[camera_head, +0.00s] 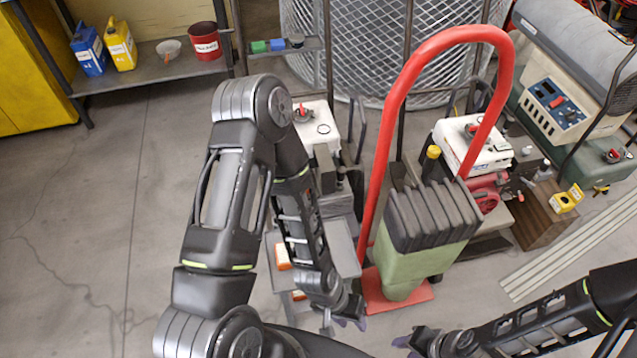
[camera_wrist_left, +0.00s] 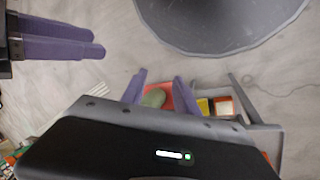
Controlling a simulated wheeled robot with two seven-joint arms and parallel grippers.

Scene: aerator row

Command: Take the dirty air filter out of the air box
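I cannot single out the air box or the dirty air filter with certainty. A white-topped engine (camera_head: 318,128) stands behind my left arm, partly hidden by it. A second white-topped engine (camera_head: 478,148) stands to the right of the red hoop handle. My left gripper (camera_head: 348,322) points down near the grey cart, with its purple fingers partly hidden in the head view. In the left wrist view its fingers (camera_wrist_left: 158,92) are apart, with nothing visible held. My right gripper (camera_head: 406,342) is at the bottom edge; its purple fingers also show in the left wrist view (camera_wrist_left: 62,40), close together.
A red hand truck (camera_head: 440,42) carries a green body with a black ribbed top (camera_head: 432,212). A small grey cart (camera_head: 340,245) with orange-and-white boxes (camera_head: 282,256) is beside my left forearm. A shelf (camera_head: 150,70) stands at the back left. The floor at left is clear.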

